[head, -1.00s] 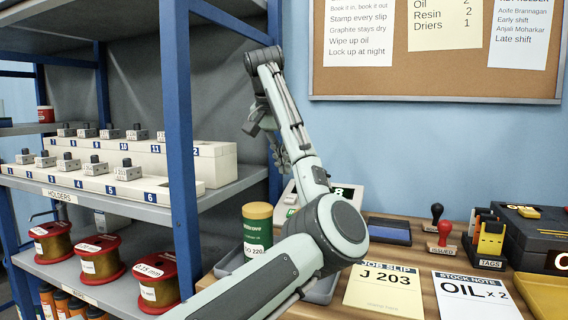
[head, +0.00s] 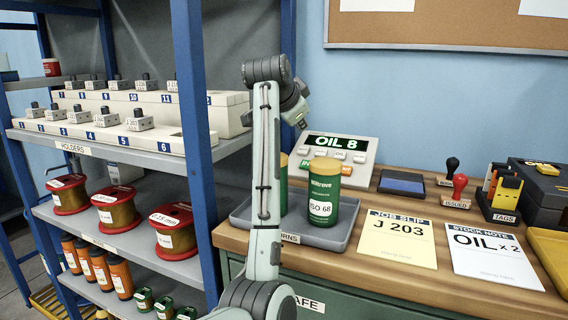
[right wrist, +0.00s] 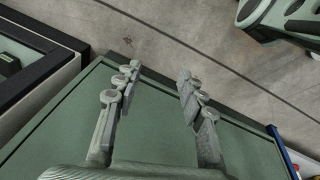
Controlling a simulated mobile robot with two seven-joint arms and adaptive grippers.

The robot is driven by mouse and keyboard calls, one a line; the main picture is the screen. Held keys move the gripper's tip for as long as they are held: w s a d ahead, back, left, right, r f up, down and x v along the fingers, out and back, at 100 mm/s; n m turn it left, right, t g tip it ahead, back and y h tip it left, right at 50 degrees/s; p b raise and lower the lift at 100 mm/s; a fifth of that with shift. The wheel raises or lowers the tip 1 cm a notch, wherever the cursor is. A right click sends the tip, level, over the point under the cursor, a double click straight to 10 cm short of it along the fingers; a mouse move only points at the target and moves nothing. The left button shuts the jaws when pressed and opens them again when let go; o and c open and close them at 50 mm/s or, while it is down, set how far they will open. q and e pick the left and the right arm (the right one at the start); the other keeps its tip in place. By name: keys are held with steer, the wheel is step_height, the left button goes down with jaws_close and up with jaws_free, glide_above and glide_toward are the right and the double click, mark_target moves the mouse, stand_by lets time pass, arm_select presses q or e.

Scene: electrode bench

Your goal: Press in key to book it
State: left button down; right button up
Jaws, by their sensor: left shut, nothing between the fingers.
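A pale console (head: 366,172) stands on the bench against the wall, with a lit display (head: 337,143) reading OIL 8. A row of small light keys lies below the display. My right gripper (right wrist: 152,82) is open and empty above a green surface in the right wrist view.
An ISO 68 tin (head: 323,205) and another tin stand in a grey returns tray (head: 344,232) before the console. A job slip (head: 398,248), stock note (head: 490,262), stamps (head: 459,187) and ink pad (head: 401,183) lie to the right. A blue-framed shelf (head: 192,100) stands left.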

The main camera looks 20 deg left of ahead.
arm_select(q)
glide_above(306, 165)
steer(key=s, duration=0.2)
step_height(306, 165, down, 6)
steer(key=shift+s+r, duration=0.15)
steer(key=shift+w+a+f, duration=0.1)
steer(key=shift+w+f, duration=0.15)
steer(key=shift+f, duration=0.3)
steer(key=shift+w+f, duration=0.2)
steer(key=shift+f, duration=0.3)
steer(key=shift+w+f, duration=0.1)
steer(key=shift+f, duration=0.1)
arm_select(e)
steer(key=shift+s+a+r, duration=0.35)
steer(key=shift+s+r, duration=0.05)
steer(key=shift+r, duration=0.1)
steer(key=shift+w+d, duration=0.1)
steer(key=shift+w+d+r, duration=0.15)
steer(key=shift+w+r, duration=0.1)
steer(key=shift+w, duration=0.35)
